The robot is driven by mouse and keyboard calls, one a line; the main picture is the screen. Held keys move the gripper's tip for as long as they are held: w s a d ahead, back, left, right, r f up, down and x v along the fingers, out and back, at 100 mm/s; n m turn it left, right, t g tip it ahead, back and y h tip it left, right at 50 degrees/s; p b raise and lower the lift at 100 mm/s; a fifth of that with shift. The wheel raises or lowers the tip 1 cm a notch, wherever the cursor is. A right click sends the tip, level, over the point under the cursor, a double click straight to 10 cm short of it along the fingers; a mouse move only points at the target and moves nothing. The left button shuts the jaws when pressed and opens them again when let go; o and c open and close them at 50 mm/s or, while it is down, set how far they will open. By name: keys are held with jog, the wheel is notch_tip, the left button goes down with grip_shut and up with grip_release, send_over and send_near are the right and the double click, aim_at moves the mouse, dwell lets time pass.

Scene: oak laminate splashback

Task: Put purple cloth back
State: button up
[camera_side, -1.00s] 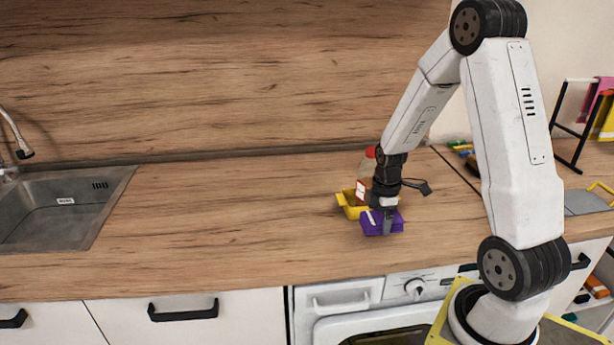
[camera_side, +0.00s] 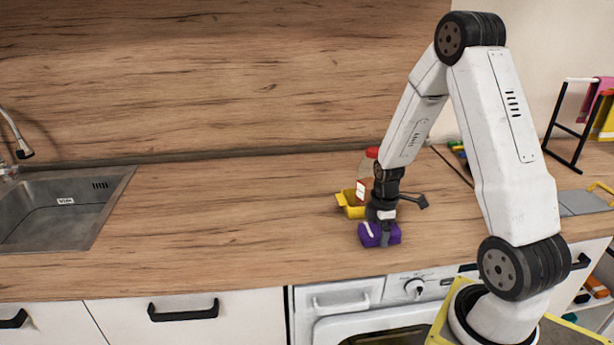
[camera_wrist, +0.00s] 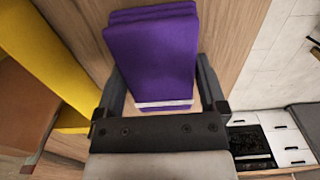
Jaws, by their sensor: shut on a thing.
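The purple cloth (camera_side: 369,235) is a folded, block-like bundle with a pale stripe, low over the front part of the counter in the side view. My gripper (camera_side: 385,239) points down and is shut on it. In the wrist view the cloth (camera_wrist: 150,50) fills the space between the two dark fingers. I cannot tell whether its underside touches the counter. A black rack (camera_side: 568,131) stands at the far right with a pink cloth (camera_side: 598,88) and a yellow cloth (camera_side: 605,122) hanging on it.
A yellow container (camera_side: 351,207) and a red-capped bottle (camera_side: 371,153) stand just behind my gripper. A sink (camera_side: 62,212) is at the left. A grey board (camera_side: 582,203) lies at the right. The counter between sink and cloth is clear.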

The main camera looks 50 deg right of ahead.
aim_at(380, 229)
jog(key=shift+f, duration=0.1)
jog(key=o, duration=0.8)
jog(key=shift+r, duration=0.2)
jog(key=shift+r, duration=5.95)
jog(key=shift+a, duration=0.1)
